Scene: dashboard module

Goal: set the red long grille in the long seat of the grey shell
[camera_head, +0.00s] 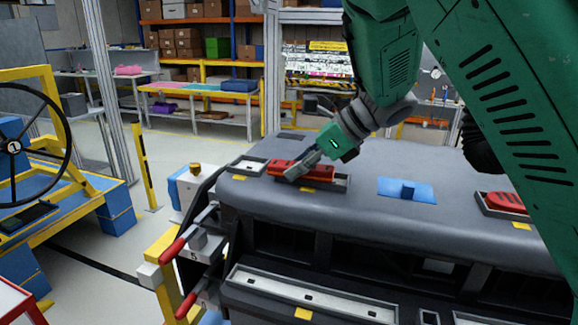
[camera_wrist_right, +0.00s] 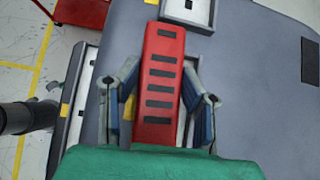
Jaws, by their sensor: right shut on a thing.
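The red long grille (camera_head: 313,172) is at the left part of the top of the grey shell (camera_head: 340,220). In the wrist view the grille (camera_wrist_right: 160,80) is a long red bar with dark slots. My right gripper (camera_head: 298,168) is shut on it, with one finger on each long side in the wrist view (camera_wrist_right: 160,105). A dark-rimmed long seat (camera_head: 340,184) lies under the grille, and a pale strip of it shows beside the grille. I cannot tell whether the grille touches the seat floor. My left gripper is not in view.
A small pale seat (camera_head: 247,166) lies left of the grille. A blue plate with a knob (camera_head: 406,188) and a red rounded part (camera_head: 506,202) are to the right. A long pale tray (camera_head: 310,294) runs along the front. Red-handled clamps (camera_head: 172,251) stand at the left end.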

